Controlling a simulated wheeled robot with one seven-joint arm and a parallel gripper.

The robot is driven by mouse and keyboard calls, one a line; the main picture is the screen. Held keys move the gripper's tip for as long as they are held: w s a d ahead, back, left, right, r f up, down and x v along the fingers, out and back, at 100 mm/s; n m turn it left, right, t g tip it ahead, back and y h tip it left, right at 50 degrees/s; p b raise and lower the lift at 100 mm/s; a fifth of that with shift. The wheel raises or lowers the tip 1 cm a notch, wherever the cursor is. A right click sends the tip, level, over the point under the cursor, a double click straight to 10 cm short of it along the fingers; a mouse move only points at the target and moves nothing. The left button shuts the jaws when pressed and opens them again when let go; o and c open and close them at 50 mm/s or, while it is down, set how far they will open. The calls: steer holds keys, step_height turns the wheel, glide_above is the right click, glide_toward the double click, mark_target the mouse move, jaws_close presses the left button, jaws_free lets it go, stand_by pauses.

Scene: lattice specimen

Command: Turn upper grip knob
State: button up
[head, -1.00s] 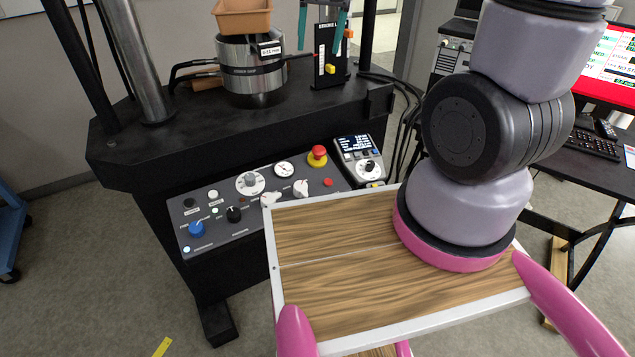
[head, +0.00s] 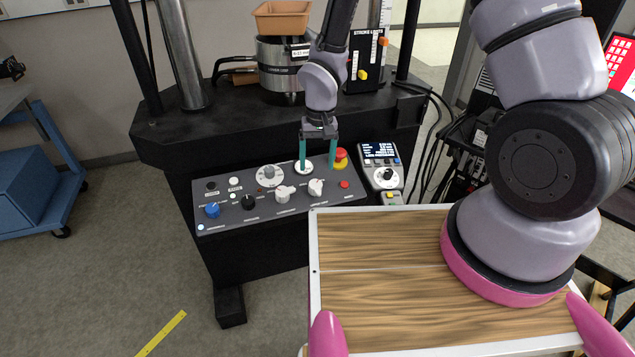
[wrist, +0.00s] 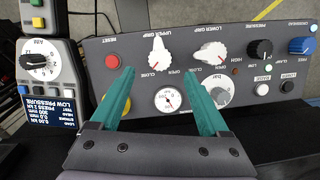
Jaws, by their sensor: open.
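The upper grip knob (head: 316,187) is a white pointer knob on the dark sloped control panel (head: 235,215). In the wrist view the upper grip knob (wrist: 158,57) sits under its printed label, with the white lower grip knob (wrist: 211,54) to its right. My gripper (head: 318,166) has two teal fingers, spread open and empty, pointing down over the panel. In the wrist view my gripper (wrist: 160,70) has its fingertips to either side of the upper grip knob's line, just short of it. I cannot tell the height left above the panel.
A round gauge (wrist: 168,99) lies between the fingers in the wrist view. The red emergency stop (head: 340,154) is close by the right finger. A handheld controller (head: 382,172) stands right of the panel. A wood-topped tray (head: 385,275) is in front.

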mark_target(316, 184)
step_height(316, 184, down, 7)
steer(key=shift+a+f, duration=0.15)
steer(key=shift+f, duration=0.05)
jaws_close()
